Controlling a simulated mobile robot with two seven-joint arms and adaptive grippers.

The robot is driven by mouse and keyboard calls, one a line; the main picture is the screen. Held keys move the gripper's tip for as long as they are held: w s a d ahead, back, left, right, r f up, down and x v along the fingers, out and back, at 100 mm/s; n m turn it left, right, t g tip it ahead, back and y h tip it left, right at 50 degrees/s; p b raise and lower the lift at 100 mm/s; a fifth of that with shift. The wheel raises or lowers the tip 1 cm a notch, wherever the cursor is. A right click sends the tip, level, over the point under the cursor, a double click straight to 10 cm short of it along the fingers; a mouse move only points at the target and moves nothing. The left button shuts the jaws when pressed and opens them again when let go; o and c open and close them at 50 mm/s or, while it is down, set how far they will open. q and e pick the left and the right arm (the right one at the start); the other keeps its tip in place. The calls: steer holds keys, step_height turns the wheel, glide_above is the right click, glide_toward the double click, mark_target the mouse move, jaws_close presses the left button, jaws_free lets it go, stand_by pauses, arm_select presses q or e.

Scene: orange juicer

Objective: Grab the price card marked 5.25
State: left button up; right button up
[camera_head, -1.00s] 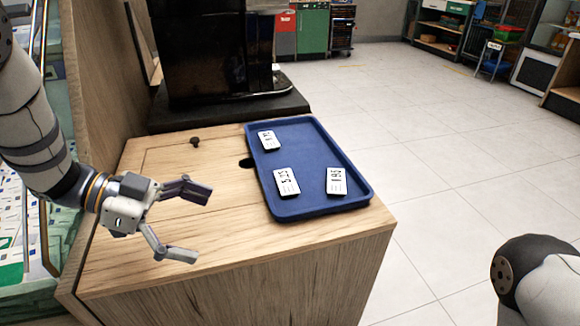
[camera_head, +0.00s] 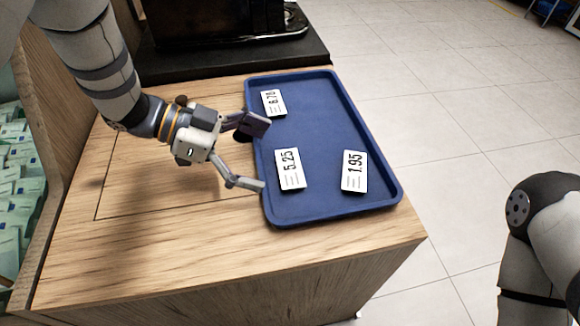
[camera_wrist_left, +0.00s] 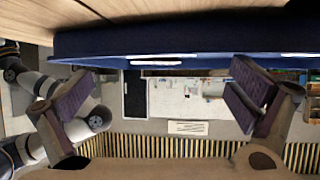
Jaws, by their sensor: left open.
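The white price card marked 5.25 (camera_head: 289,170) lies flat on the blue tray (camera_head: 325,213), in its left front part. A card marked 1.95 (camera_head: 354,172) lies to its right, and a card reading about 8.70 (camera_head: 273,103) lies near the tray's back left. My left gripper (camera_head: 259,155) is open and empty at the tray's left edge, just left of the 5.25 card and apart from it. In the left wrist view its fingers (camera_wrist_left: 160,95) are spread wide, with the blue tray edge (camera_wrist_left: 200,42) above and thin card edges on it. My right gripper is not in view.
The tray rests on a wooden counter (camera_head: 170,235) with its right side near the counter's edge. A black machine base (camera_head: 240,52) stands behind. A wooden panel is at the left. Open tiled floor lies to the right.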

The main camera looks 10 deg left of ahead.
mark_target(286, 168)
arm_select(q)
steer(key=x, duration=0.4)
steer(key=shift+s+d+f, duration=0.1)
steer(key=shift+f, duration=0.15)
steer(key=c, duration=0.9)
steer(key=shift+s, duration=0.1)
steer(key=shift+c, duration=0.9)
steer(key=shift+f, duration=0.1)
